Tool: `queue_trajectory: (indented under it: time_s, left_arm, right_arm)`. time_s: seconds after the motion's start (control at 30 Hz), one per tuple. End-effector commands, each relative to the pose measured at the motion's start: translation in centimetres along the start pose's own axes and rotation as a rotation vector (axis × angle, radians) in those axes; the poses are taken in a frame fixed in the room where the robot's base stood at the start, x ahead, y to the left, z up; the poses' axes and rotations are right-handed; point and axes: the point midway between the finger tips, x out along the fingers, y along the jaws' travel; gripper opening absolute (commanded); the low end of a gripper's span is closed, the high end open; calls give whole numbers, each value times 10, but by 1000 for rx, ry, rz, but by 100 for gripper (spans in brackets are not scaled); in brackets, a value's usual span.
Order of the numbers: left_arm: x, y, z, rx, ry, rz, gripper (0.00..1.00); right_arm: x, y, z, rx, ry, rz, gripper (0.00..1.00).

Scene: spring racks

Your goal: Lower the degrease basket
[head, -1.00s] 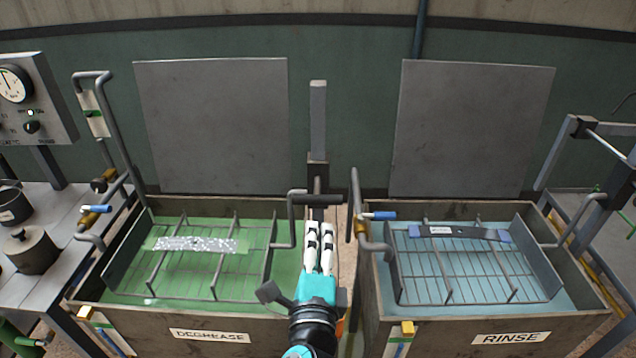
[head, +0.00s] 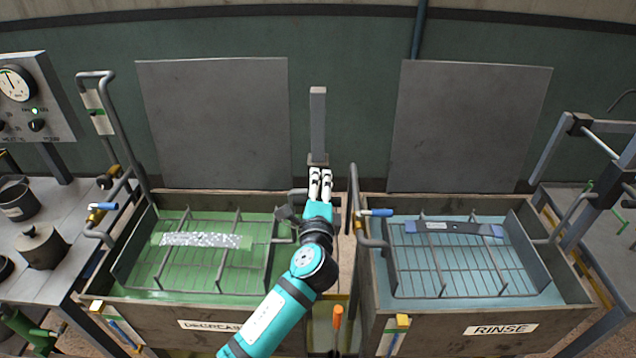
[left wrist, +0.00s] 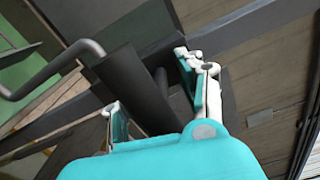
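The degrease basket (head: 225,262) is a grey wire frame in the left tank (head: 140,305), among green liquid, with a pale speckled strip (head: 205,241) across it. How deep it sits is hard to tell. A bent crank rod (head: 295,193) stands at the tank's right edge. Its dark cylindrical grip (left wrist: 135,90) shows in the left wrist view, between the spread fingers of my left gripper (left wrist: 152,95). In the head view my left gripper (head: 320,178) covers most of that grip. The fingers look open; contact is not clear. My right gripper is out of view.
The rinse tank (head: 480,330) with its own basket (head: 440,270) stands close on the right. A curved pipe with a blue lever (head: 378,212) rises beside the gap. A grey post (head: 317,120) stands behind my gripper. Pots (head: 40,247) sit on the left bench.

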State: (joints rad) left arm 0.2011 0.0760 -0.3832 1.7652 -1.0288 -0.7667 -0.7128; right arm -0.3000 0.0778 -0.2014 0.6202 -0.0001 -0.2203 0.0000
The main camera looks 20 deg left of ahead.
Motion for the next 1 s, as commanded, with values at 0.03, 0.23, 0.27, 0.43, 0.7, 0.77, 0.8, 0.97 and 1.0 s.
queue_trajectory:
  time_s: [0.03,0.23,0.27,0.43,0.7,0.77,0.8,0.97,1.0]
  left_arm:
    - [1,0,0,0,0,0,38]
    - [1,0,0,0,0,0,38]
    - [1,0,0,0,0,0,37]
    - [1,0,0,1,0,0,15]
    - [1,0,0,1,0,0,0]
    - [1,0,0,1,0,0,0]
    - [1,0,0,1,0,0,0]
    - [1,1,0,1,0,0,0]
    - [1,2,0,1,0,0,0]
  right_arm:
    - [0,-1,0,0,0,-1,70]
    - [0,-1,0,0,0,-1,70]
    - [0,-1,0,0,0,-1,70]
    - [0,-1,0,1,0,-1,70]
    - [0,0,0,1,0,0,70]
    - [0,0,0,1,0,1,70]
    - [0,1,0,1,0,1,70]
    - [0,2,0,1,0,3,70]
    - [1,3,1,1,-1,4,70]
